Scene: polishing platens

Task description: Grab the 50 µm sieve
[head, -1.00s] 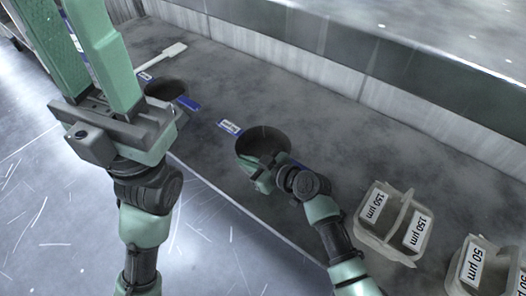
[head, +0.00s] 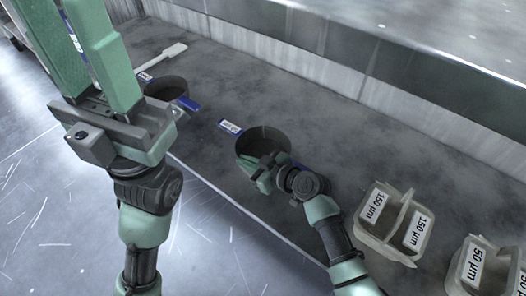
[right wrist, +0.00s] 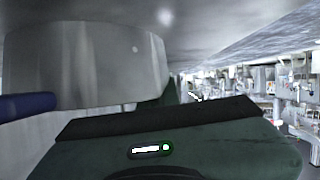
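A dark round sieve (head: 262,137) with a blue, white-labelled handle (head: 231,127) is on the grey bench in the middle of the head view. A second one (head: 166,86) with blue handle ends sits farther left. Their label text is too small to read. My right gripper (head: 265,172) is at the near right rim of the middle sieve and covers part of it. The right wrist view shows a metal cylinder wall (right wrist: 88,62) and a blue handle part (right wrist: 28,104) close by. Finger closure is hidden. My left gripper (head: 60,12) is open and empty, fingers apart.
A bin labelled 150 µm (head: 394,246) stands right of my right arm. A bin labelled 50 µm (head: 451,279) is at the lower right corner. A white flat tool (head: 166,54) lies at the back left. A wall ledge runs behind the bench.

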